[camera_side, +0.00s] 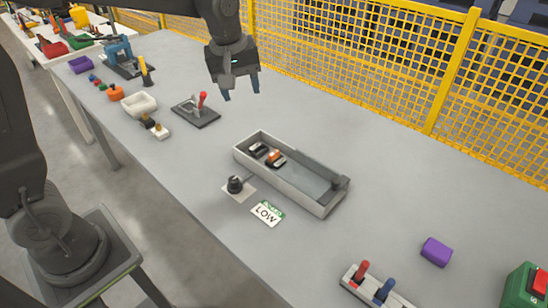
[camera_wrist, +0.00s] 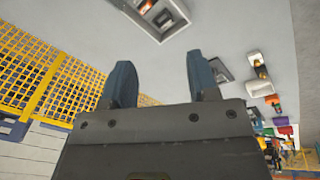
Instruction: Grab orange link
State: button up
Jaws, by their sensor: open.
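The orange link (camera_side: 275,158) lies in the left part of a long grey tray (camera_side: 315,205), beside a black-and-white link (camera_side: 258,149). My gripper (camera_side: 241,90) is above the table, up and to the left of the tray in the side view, open and empty, with its blue fingers pointing down. In the wrist view the two blue fingers of my gripper (camera_wrist: 160,85) are spread apart. The tray (camera_wrist: 172,32) is partly cut off at the top edge of that view, with a small orange spot inside that looks like the orange link (camera_wrist: 163,17).
A toggle clamp with a red handle (camera_side: 202,100) stands below my gripper. A black knob (camera_side: 235,184) and a LOW card (camera_side: 267,212) lie before the tray. A purple block (camera_side: 436,251) is at right. A yellow mesh fence (camera_side: 380,60) runs behind the table.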

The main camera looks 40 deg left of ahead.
jog(key=w+f+n+g, duration=0.2)
jog(key=w+f+n, duration=0.5)
jog(key=w+f, duration=0.45)
send_over(274, 153)
notch_tip(274, 153, down, 8)
jog(key=shift+f, duration=3.1)
jog(key=c, duration=0.7)
